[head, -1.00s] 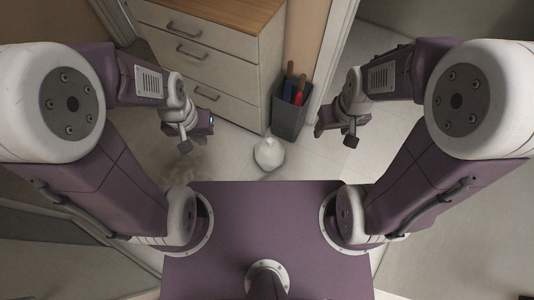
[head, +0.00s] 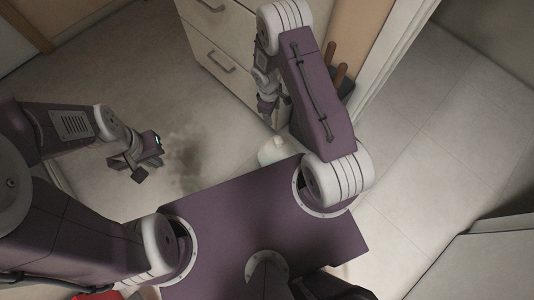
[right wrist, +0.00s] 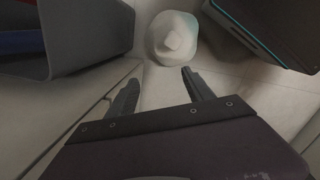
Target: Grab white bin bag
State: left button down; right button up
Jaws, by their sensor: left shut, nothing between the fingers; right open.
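The white bin bag (head: 274,151) sits on the floor just beyond my purple base in the head view, partly hidden by the base edge and my right arm. In the right wrist view the bag (right wrist: 172,38) is a pale, knotted lump ahead of the fingertips. My right gripper (right wrist: 157,82) is open and empty, with the bag beyond its fingers and apart from them. In the head view my right gripper (head: 268,106) hangs above the floor near the drawers, partly hidden by its arm. My left gripper (head: 134,170) is shut and empty, over the floor to the left.
A white drawer cabinet (head: 222,40) stands at the top. A dark bin (right wrist: 85,30) with long-handled items is beside the bag, left of it in the right wrist view. A dark smudge (head: 190,160) marks the floor.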

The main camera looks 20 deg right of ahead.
jog(key=g+b, duration=0.1)
jog(key=b, duration=0.2)
send_over(278, 140)
jog(key=w, duration=0.1)
jog(key=f, duration=0.5)
jog(key=a+f, duration=0.1)
jog(key=f, duration=0.2)
jog(key=shift+w+f, duration=0.1)
jog(key=shift+w, duration=0.1)
jog(key=f, duration=0.1)
jog(key=f+b, duration=0.2)
jog(key=shift+s+d+f, duration=0.25)
jog(key=shift+d+f, duration=0.05)
jog(key=shift+f, duration=0.1)
jog(key=f+b, duration=0.2)
jog(key=f, duration=0.1)
jog(key=s+f+b, duration=0.1)
jog(key=f, duration=0.1)
jog(key=shift+d, duration=0.3)
pick_arm(q)
notch_tip(278, 140, down, 11)
jog(key=shift+r, duration=0.2)
pick_arm(e)
jog(key=shift+r, duration=0.15)
pick_arm(q)
jog(key=shift+a, duration=0.1)
pick_arm(e)
grip_shut()
